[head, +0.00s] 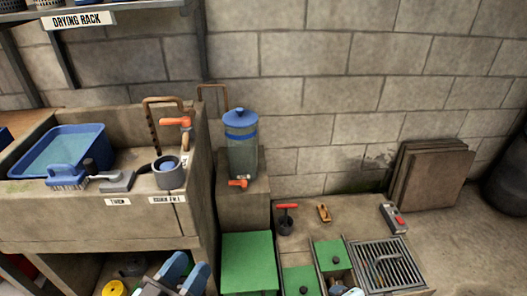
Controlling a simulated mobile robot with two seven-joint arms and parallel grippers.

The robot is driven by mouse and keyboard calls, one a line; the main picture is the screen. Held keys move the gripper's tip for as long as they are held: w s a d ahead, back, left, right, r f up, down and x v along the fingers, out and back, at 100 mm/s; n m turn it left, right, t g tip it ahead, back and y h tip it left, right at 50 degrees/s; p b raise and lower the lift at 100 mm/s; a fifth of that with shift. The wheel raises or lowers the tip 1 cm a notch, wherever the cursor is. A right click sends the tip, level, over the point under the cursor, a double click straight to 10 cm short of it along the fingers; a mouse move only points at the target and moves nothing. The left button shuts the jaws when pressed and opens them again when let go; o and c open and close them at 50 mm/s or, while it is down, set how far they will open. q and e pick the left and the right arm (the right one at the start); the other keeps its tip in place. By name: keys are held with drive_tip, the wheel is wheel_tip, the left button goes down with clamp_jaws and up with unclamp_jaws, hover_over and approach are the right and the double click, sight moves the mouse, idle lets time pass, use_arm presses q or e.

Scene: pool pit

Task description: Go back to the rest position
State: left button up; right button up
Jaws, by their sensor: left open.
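My left gripper (190,262) shows at the bottom edge, left of centre. Its two blue fingers point up and stand apart, open, with nothing seen between them. It is in front of the lower part of the concrete sink bench and left of a green panel (248,262). The rest of my left arm is mostly cut off by the bottom edge.
The sink bench (60,212) carries a blue basin (90,150), a brush (66,176) and a grey cup (168,178). A blue-lidded water container (241,150) stands on a block. A metal grate (385,262) and leaning boards (430,175) are at right.

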drive_tip(key=s+a+r+m+t+y, duration=0.2)
drive_tip(key=s+r+m, duration=0.25)
drive_tip(key=r, duration=0.55)
drive_tip(key=s+a+r+m+t+y, duration=0.25)
drive_tip(key=r+m, duration=0.35)
drive_tip(key=r, duration=0.4)
drive_tip(key=s+a+r+m+t+y, duration=0.25)
drive_tip(key=s+r+m, duration=0.2)
drive_tip(key=r, duration=0.55)
drive_tip(key=w+a+r+m+t+h+p, duration=0.2)
drive_tip(key=w+a+r+m+t+p, duration=0.1)
drive_tip(key=r+m, duration=0.3)
use_arm(q)
drive_tip(key=s+a+r+g+y+p, duration=0.4)
drive_tip(key=a+r+g+y+p, duration=0.1)
drive_tip(key=p, duration=2.8)
drive_tip(key=shift+a+r+g+y+p, duration=0.35)
drive_tip(key=shift+a+g, duration=0.55)
drive_tip(key=shift+a, duration=0.3)
use_arm(e)
drive_tip(key=s+d+r+g+h, duration=0.4)
drive_tip(key=d+g+h, duration=0.1)
drive_tip(key=d, duration=0.3)
drive_tip(key=shift+r+g, duration=0.15)
drive_tip(key=shift+g, duration=0.65)
